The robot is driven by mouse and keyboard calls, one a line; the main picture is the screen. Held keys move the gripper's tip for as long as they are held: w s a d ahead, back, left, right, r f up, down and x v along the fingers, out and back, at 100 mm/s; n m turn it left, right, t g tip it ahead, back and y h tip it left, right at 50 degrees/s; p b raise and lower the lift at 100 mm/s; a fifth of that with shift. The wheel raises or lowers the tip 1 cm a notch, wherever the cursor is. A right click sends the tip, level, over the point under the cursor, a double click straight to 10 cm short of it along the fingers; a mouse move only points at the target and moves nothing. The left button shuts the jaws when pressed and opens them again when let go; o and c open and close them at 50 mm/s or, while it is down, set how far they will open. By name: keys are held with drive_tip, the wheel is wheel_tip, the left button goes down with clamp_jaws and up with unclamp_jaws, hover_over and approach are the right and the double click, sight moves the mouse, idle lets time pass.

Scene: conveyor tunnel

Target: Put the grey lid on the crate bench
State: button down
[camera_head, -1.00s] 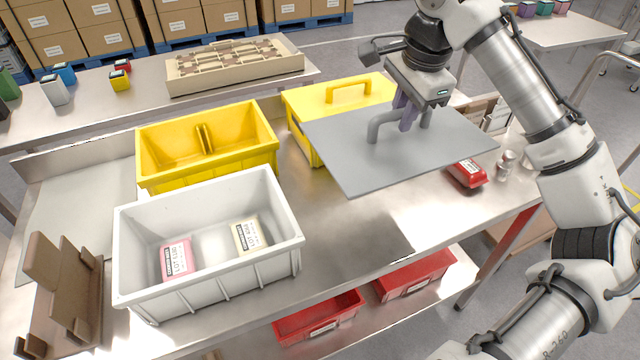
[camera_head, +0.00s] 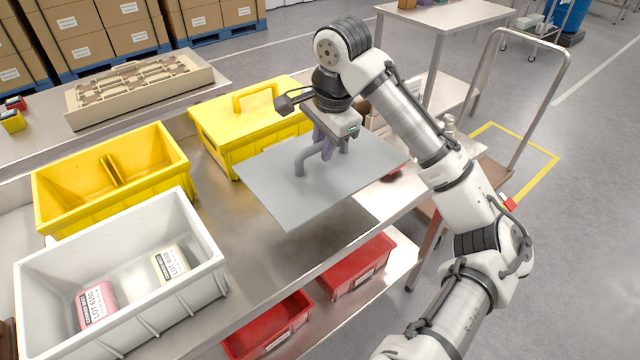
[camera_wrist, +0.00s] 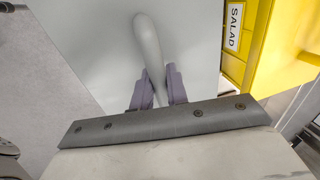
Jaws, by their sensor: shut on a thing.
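The grey lid (camera_head: 270,190) is a flat square sheet with a raised bar handle. My gripper (camera_head: 325,148) is shut on the lid's handle and holds the lid above the steel bench, roughly level. In the wrist view my gripper's purple fingers (camera_wrist: 158,88) close on either side of the grey handle (camera_wrist: 148,45), with the lid's pale surface behind. On the bench a white crate (camera_head: 205,240) stands open, with a pink packet (camera_head: 97,305) and a cream packet (camera_head: 170,265) inside. I cannot tell which surface is the crate bench.
A yellow crate (camera_head: 165,150) stands open behind the white one. A yellow lidded box (camera_head: 215,118), marked SALAD in the wrist view, is close behind the lid. Red bins (camera_head: 355,265) sit on the shelf below. A trolley (camera_head: 510,120) stands at right.

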wheel_tip(320, 180, down, 11)
drive_tip(key=shift+p, duration=0.5)
drive_tip(key=shift+f, duration=0.15)
drive_tip(key=c, duration=1.4)
unclamp_jaws()
drive_tip(key=r, duration=0.4)
drive_tip(key=s+d+r+b, duration=0.1)
drive_tip(key=r, duration=0.3)
drive_tip(key=s+r, duration=0.1)
drive_tip(key=r, duration=0.3)
drive_tip(key=shift+d, duration=0.2)
